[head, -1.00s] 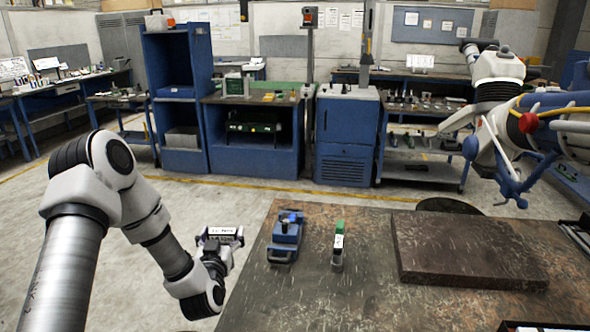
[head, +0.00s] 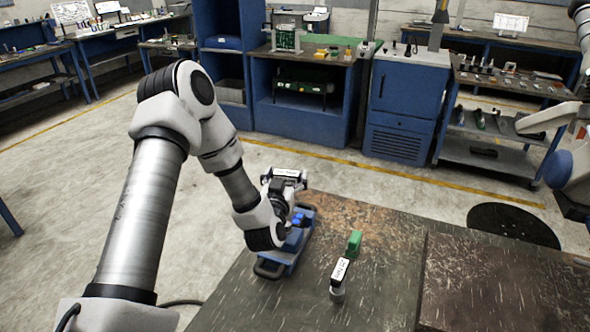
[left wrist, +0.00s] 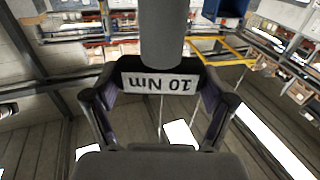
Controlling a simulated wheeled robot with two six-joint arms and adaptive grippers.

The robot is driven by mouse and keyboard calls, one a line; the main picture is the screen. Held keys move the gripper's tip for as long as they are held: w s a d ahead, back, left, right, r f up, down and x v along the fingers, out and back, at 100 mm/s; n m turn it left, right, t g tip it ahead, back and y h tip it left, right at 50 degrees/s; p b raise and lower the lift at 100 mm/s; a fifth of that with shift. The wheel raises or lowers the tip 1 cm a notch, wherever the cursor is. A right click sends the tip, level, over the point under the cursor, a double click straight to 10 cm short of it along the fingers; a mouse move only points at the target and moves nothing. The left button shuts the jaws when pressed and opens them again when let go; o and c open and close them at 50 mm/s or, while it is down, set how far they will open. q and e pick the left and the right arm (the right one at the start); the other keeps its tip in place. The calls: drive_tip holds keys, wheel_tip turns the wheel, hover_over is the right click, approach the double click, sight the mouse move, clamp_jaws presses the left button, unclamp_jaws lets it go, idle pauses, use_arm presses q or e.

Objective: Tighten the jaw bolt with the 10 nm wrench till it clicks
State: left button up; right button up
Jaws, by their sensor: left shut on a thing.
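My left gripper (head: 284,180) is shut on the 10 Nm wrench. The wrench's white label reads "10 Nm" upside down between the fingers in the left wrist view (left wrist: 160,83), and its thick grey cylindrical part (left wrist: 162,35) runs up from there. A bright blue part shows on the fixture near the gripper. The jaw bolt cannot be made out. My right gripper is out of view.
A second tool with a green end and white label (head: 341,270) is on the worktable (head: 385,240), right of the fixture. A thick dark plate (head: 500,285) lies farther right. Blue cabinets (head: 405,105) and a cart (head: 500,140) stand behind, across open floor.

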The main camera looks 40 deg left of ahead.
use_arm(q)
drive_tip(key=shift+s+r, duration=0.15)
drive_tip(key=shift+s, duration=0.2)
drive_tip(key=shift+a, duration=0.15)
drive_tip(key=shift+w+f+b, duration=0.3)
drive_tip(key=shift+w+f, duration=0.15)
drive_tip(key=shift+f, duration=0.3)
drive_tip(key=shift+f+b, duration=0.3)
drive_tip(key=shift+f, duration=0.05)
drive_tip(key=shift+s+f+b, duration=0.2)
drive_tip(key=shift+f+b, duration=0.9)
drive_tip(key=shift+f, duration=0.15)
drive_tip(key=shift+w+f+b, duration=0.2)
drive_tip(key=shift+f+b, duration=0.1)
drive_tip(key=shift+f, duration=0.2)
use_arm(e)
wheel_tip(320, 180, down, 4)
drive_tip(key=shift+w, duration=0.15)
use_arm(q)
drive_tip(key=shift+s+r, duration=0.1)
drive_tip(key=shift+s, duration=0.05)
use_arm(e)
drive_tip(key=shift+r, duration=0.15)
